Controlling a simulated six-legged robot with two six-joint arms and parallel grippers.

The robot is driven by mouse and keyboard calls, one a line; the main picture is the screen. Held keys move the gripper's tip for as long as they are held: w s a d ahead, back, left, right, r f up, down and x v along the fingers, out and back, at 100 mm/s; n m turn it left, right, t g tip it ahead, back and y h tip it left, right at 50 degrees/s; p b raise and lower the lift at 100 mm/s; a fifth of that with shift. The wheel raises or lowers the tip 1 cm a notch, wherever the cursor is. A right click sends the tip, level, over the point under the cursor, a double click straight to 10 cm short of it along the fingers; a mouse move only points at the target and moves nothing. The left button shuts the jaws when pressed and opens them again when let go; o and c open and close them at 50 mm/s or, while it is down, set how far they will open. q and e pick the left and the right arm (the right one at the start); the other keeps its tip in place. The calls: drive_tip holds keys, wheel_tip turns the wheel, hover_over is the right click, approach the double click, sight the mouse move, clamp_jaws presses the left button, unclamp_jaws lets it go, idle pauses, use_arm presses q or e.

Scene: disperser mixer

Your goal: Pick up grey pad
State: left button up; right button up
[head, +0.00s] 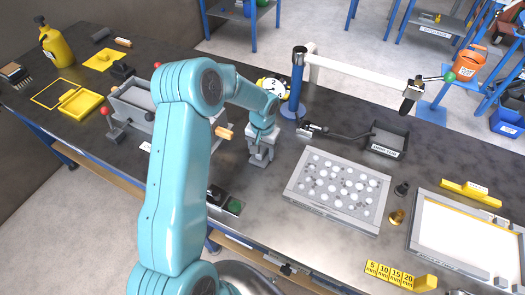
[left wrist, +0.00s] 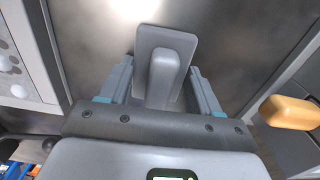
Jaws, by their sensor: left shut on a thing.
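The grey pad (left wrist: 178,35) is a flat, rounded rectangular plate with an upright grip, seen close up in the left wrist view. My left gripper (left wrist: 162,78) has one finger on each side of the grip and is shut on it. In the head view my left gripper (head: 261,146) points down over the dark bench, with the pad (head: 259,160) under it, partly hidden by the fingers. I cannot tell whether the pad touches the bench. My right gripper is not in view.
A grey plate with white discs (head: 337,188) lies right of the gripper. A grey trough (head: 137,96) with an orange handle (head: 224,133) stands to the left. A blue post (head: 297,75) and a black tray (head: 388,140) stand behind.

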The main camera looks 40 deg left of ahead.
sight(262, 148)
use_arm(q)
wheel_tip(262, 148, up, 20)
drive_tip(key=b, duration=0.1)
idle(0.4)
